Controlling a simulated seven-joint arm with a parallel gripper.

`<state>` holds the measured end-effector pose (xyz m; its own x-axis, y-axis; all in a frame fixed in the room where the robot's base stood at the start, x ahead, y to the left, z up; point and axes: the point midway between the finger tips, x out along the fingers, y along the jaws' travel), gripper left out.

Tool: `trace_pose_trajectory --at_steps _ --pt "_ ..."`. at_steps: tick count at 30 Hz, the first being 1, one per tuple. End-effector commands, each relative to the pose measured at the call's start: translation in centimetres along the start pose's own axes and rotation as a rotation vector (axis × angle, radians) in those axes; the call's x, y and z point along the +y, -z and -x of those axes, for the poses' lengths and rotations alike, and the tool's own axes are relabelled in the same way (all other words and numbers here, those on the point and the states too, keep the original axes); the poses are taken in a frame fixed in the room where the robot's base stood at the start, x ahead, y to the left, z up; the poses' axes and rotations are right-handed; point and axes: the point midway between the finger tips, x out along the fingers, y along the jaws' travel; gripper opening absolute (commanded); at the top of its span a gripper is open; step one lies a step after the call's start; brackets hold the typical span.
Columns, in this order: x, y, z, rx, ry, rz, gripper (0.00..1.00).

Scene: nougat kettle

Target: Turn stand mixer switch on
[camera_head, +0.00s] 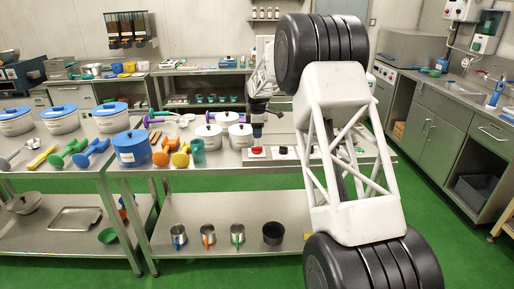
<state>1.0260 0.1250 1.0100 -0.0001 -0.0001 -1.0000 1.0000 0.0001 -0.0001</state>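The stand mixer is not clearly seen; my arm covers the middle of the table. A low white panel (268,154) at the table's front edge has a red switch (256,150) on its left and another small red part to the right. I cannot tell the switch's position. What looks like my gripper (257,130) points down, small and dark, just above or behind the red switch. Whether it touches the switch, and whether its fingers are open or shut, is too small to tell.
White lidded pots (209,136) stand left of the panel. A blue pot (131,149), colored scoops (180,156) and a green cup (198,151) stand farther left. Green floor (440,215) is clear to the right.

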Motion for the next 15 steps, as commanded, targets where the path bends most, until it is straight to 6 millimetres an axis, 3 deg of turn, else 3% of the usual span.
trace_pose_trajectory --at_steps 8,15 --pt "0.0 0.0 -1.1 0.000 0.001 0.000 0.39" --pt "-0.1 0.0 -3.8 0.000 0.002 -0.001 0.39"
